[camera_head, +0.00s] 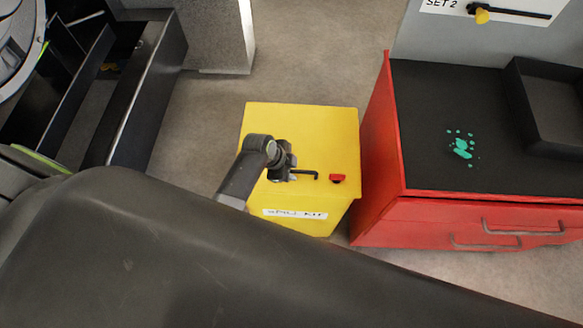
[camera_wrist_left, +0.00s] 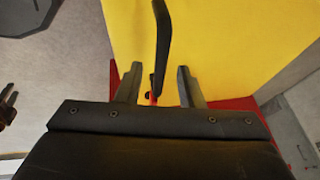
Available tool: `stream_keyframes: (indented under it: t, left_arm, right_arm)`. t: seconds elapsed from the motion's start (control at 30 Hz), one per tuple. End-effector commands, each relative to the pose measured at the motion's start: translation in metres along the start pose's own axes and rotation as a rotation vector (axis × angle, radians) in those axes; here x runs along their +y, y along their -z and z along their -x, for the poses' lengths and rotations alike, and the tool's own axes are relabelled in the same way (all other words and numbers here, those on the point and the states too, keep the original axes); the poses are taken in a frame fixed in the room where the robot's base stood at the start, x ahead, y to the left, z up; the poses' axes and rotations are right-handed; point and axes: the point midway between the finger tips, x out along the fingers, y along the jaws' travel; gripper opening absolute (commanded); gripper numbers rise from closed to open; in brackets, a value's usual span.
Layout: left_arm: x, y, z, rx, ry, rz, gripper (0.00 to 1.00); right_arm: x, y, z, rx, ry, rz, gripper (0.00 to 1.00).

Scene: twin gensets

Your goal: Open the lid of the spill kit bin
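The yellow spill kit bin (camera_head: 320,125) stands on the floor in the middle of the head view, with a white label on its front. Its lid looks closed. A thin black handle (camera_head: 307,174) and a small red part (camera_head: 338,178) show on the lid's top. My left gripper (camera_head: 285,168) is over the lid at the handle's left end. In the left wrist view my left gripper (camera_wrist_left: 158,77) is open, and the black handle (camera_wrist_left: 162,35) shows between its fingers with a gap on both sides. I cannot tell whether they touch. My right gripper is not in view.
A red cabinet (camera_head: 375,170) stands close at the bin's right, with a black top, teal spots (camera_head: 461,148) and a black tray (camera_head: 550,105). A dark metal frame (camera_head: 135,95) is at the left. Grey floor (camera_head: 300,50) is clear behind the bin.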

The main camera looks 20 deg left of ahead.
Motion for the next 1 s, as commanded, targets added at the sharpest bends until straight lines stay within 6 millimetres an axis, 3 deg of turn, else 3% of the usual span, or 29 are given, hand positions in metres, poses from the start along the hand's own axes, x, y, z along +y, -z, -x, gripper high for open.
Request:
stream_keyframes:
  t: [0.37,0.63,1.0]
  left_arm:
    - [0.0000,0.0001,-0.0040,0.000,0.000,0.000,0.34]
    - [0.0001,-0.0001,-0.0038,-0.001,-0.001,0.000,0.00]
    - [-0.0015,0.0010,-0.0009,-0.001,-0.006,0.002,0.00]
  right_arm:
    - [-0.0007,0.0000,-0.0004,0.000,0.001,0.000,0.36]
    - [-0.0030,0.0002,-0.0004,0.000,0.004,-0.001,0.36]
    - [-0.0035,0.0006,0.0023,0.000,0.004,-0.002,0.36]
